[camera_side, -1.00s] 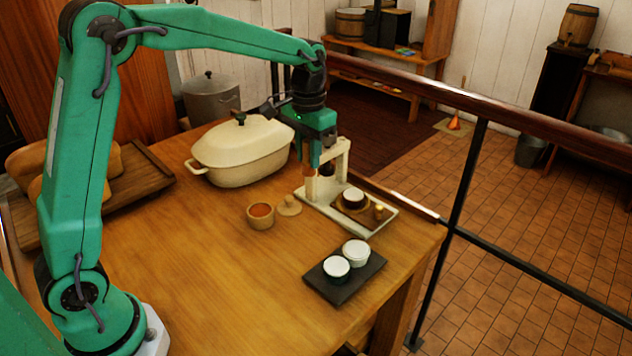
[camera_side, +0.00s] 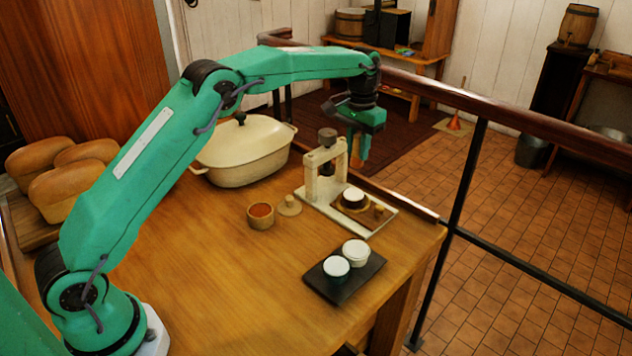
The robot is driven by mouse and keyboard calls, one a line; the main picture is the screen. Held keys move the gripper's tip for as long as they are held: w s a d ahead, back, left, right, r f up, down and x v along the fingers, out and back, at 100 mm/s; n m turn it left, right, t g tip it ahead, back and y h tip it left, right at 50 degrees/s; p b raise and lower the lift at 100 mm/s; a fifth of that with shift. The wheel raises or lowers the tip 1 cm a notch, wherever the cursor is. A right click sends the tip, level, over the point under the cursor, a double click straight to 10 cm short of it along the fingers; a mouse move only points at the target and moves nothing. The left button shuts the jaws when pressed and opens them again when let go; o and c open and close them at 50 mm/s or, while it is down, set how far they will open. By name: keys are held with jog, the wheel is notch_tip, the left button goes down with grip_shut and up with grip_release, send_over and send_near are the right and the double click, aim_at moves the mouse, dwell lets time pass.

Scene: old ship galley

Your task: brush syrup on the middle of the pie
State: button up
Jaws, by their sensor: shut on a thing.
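My gripper (camera_side: 361,148) is at the end of the green arm, behind and right of the pale press-like stand. It is shut on a small orange-brown thing (camera_side: 357,161), mostly hidden by the jaws; I cannot tell if it is a brush. A small round wooden pot (camera_side: 261,217) with orange-brown contents, perhaps syrup, stands mid-table. A knobbed wooden lid (camera_side: 289,206) lies beside it. The stand (camera_side: 312,198) has a dark knob on top. On its base sits a brown disc with a white-topped dark cup (camera_side: 353,196). I cannot make out a pie for certain.
A cream lidded casserole (camera_side: 240,155) stands at the back. A dark tray (camera_side: 340,291) with two white-topped cups is near the right front edge. Several loaves (camera_side: 70,180) lie on a board at left. A railing (camera_side: 460,98) runs behind. The front middle table is clear.

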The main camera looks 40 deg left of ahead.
jog(key=shift+w+f, duration=0.2)
jog(key=shift+w, duration=0.15)
